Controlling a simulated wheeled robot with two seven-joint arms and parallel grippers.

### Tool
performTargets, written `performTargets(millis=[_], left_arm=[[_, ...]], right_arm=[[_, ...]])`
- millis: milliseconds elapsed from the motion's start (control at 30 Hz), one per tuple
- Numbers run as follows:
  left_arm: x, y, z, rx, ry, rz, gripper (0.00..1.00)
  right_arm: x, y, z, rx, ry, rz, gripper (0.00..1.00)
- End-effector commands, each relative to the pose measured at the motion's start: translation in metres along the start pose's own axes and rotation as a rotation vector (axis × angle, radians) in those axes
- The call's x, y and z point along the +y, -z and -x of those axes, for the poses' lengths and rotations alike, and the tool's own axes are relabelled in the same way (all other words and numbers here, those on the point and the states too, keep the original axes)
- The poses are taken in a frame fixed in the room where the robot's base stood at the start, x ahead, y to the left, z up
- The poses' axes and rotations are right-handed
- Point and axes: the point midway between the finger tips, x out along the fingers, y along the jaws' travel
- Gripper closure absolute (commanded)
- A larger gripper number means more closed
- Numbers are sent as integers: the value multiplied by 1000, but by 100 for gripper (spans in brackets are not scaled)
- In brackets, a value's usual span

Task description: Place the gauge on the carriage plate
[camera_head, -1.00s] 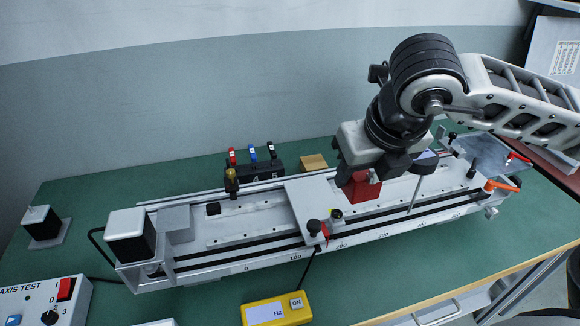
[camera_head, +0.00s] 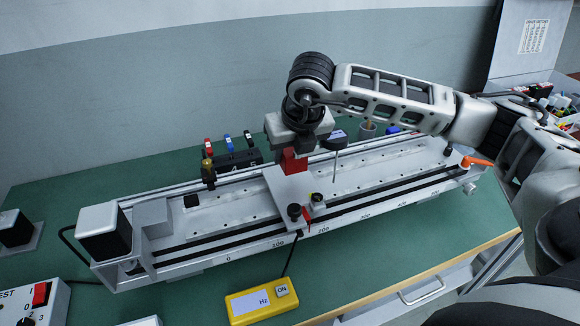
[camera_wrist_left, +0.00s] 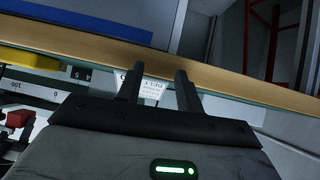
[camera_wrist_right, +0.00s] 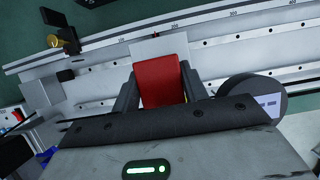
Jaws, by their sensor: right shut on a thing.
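The gauge has a red block (camera_head: 294,162) with a dark round dial body (camera_head: 338,139) to its right and a thin stem pointing down. My right gripper (camera_head: 291,151) is shut on the red block, which also shows between the fingers in the right wrist view (camera_wrist_right: 160,82); the dial (camera_wrist_right: 254,98) shows at the right there. The red block is over the back part of the grey carriage plate (camera_head: 285,183); I cannot tell whether it touches. The plate also shows beyond the block in the right wrist view (camera_wrist_right: 146,49). My left gripper (camera_wrist_left: 156,82) is open and empty by the table edge.
A black knob (camera_head: 294,211) and a red lever stand at the plate's front. The long rail (camera_head: 400,172) runs right, with an orange handle (camera_head: 477,162) at its end. Coloured switches (camera_head: 228,145) stand behind. A yellow Hz box (camera_head: 262,302) lies in front.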

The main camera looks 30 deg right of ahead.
Motion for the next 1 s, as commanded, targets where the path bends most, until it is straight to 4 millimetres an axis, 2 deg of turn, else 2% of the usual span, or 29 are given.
performTargets(millis=[167, 367, 733, 767, 800, 833, 1000], left_arm=[[1, -4, -3, -3, -2, 0, 64], [2, -6, -5, 6, -10, 2, 64], [3, -9, -5, 7, -13, 5, 64], [3, -8, -4, 7, -13, 6, 64], [3, -7, -4, 7, -13, 6, 64], [3, -7, -4, 7, -13, 6, 64], [3, -7, -4, 7, -13, 6, 64]], right_arm=[[2, -4, -13, -3, -2, -2, 97], [1, 6, -39, -3, 0, -1, 97], [2, 8, -43, -4, -1, -1, 97], [1, 9, -43, 0, 0, -1, 51], [1, 8, -43, 0, 0, -1, 40], [1, 8, -43, 0, 0, -1, 35], [2, 8, -43, 0, 0, -1, 35]])
